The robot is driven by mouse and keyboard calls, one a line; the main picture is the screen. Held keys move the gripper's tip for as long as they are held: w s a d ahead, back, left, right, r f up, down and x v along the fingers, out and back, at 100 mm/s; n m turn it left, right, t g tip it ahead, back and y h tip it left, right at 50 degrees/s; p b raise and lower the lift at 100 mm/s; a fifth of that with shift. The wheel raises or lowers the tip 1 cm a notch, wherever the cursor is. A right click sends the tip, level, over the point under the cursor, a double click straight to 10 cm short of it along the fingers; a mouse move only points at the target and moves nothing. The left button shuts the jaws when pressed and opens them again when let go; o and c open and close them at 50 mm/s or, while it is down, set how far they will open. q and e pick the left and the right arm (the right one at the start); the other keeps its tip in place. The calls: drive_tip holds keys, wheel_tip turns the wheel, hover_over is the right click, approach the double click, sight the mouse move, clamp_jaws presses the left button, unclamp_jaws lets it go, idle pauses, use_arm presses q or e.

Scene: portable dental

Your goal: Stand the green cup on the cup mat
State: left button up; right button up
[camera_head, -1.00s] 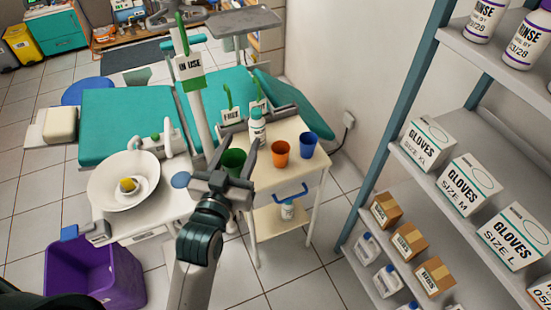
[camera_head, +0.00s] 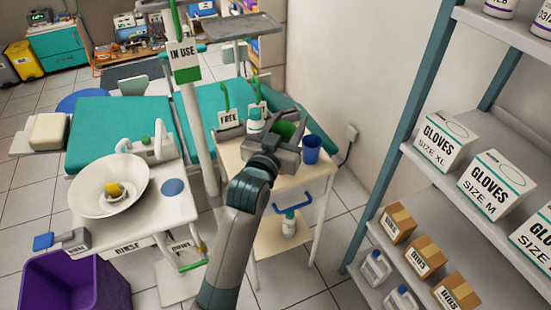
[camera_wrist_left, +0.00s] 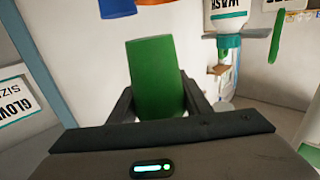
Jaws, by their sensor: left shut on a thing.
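My left gripper (camera_head: 283,141) is shut on the green cup (camera_head: 285,129), above the small white cart. In the left wrist view the green cup (camera_wrist_left: 153,78) sits between the two fingers. The round blue cup mat (camera_head: 173,187) lies bare on the white rinse unit, right of the basin, to the left of my gripper. A blue cup (camera_head: 311,148) stands on the cart just right of the gripper. An orange cup (camera_wrist_left: 160,2) shows at the top edge of the left wrist view; my gripper hides it in the head view. My right gripper is out of view.
The white basin (camera_head: 85,192) with a yellow item is left of the mat. A bottle (camera_head: 255,122) and label holders stand behind my gripper, and the post with the IN USE sign (camera_head: 183,58) rises between cart and mat. A glove shelf (camera_head: 430,175) is at right.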

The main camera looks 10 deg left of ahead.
use_arm(q)
drive_tip(key=a+f, duration=0.2)
drive_tip(key=a, duration=0.2)
drive_tip(key=a+f, duration=0.2)
drive_tip(key=a, duration=0.1)
drive_tip(key=a+f, duration=0.3)
drive_tip(key=a, duration=0.1)
drive_tip(key=shift+s+a, duration=0.35)
drive_tip(key=shift+f, duration=0.1)
drive_tip(key=shift+f, duration=1.9)
drive_tip(key=shift+f, duration=0.1)
drive_tip(key=o, duration=1)
drive_tip(key=shift+o, duration=0.2)
drive_tip(key=shift+s, duration=0.1)
